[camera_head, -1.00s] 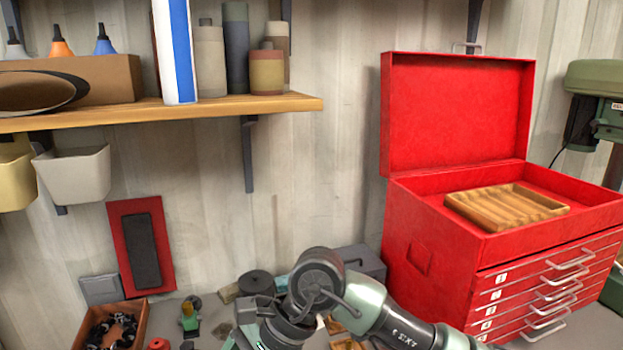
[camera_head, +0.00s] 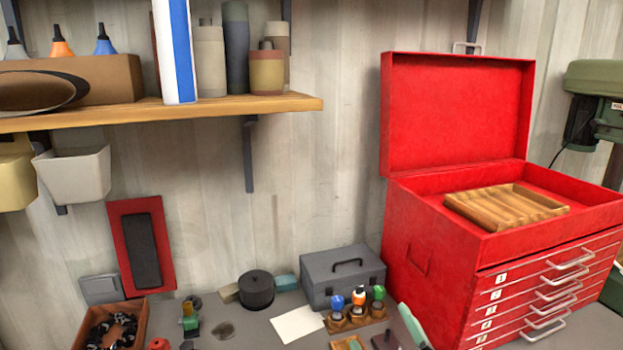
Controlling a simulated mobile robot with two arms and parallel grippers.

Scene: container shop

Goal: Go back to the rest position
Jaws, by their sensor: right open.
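The rest of my right arm is out of the picture. My left gripper is not in view.
The open red tool chest (camera_head: 436,232) with a wooden tray (camera_head: 505,206) stands at the right. A grey case (camera_head: 330,284), a wooden holder with several colored-top items (camera_head: 355,318), a white paper (camera_head: 297,325) and a black round tin (camera_head: 256,290) are on the bench. A shelf (camera_head: 215,108) overhangs the left.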

